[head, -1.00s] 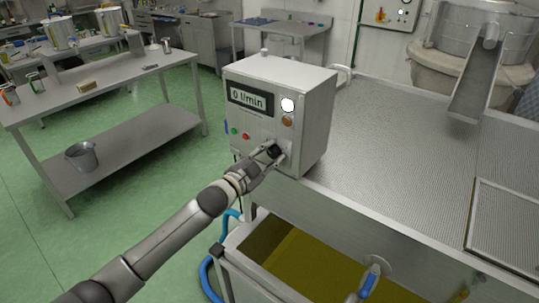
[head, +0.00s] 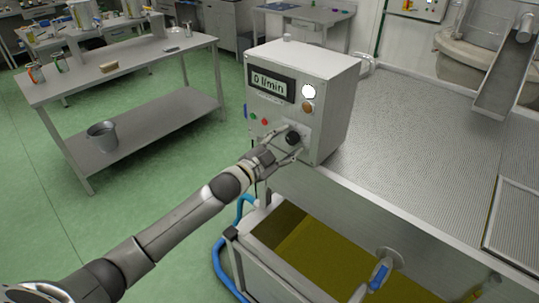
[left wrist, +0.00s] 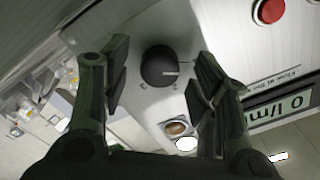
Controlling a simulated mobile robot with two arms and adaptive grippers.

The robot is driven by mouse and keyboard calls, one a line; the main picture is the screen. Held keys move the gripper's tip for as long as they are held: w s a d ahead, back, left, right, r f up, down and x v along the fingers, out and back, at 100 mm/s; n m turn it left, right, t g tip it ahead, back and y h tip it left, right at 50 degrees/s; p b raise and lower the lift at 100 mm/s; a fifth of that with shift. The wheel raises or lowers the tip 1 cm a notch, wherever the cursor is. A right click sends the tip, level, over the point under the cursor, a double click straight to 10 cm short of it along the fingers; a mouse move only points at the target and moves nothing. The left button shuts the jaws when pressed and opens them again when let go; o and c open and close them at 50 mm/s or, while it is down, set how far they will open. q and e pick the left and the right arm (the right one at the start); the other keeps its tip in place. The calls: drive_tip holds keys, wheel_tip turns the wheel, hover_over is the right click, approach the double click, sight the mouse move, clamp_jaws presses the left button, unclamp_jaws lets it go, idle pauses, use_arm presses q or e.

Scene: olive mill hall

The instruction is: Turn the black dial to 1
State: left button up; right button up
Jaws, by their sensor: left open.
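The black dial (head: 293,138) is a round knob low on the front of a grey control box (head: 327,111). In the left wrist view the dial (left wrist: 160,67) has a pale pointer line towards its right side. The scale marks around it are too small to read. My left gripper (head: 290,144) is open, with one finger on each side of the dial; in the left wrist view gaps show between the dial and both fingers. The box's display (head: 271,86) reads 0 l/min. My right gripper is not in view.
A red button (head: 265,121), a green button (head: 253,115) and an orange-brown round control (head: 307,106) share the box front. A perforated metal table lies right of the box. A basin of yellow-green liquid (head: 320,255) with a blue-handled tap (head: 380,275) stands below.

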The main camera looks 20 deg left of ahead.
use_arm(q)
drive_tip(key=v, duration=1)
drive_tip(key=shift+s, duration=0.35)
drive_tip(key=shift+a, duration=0.15)
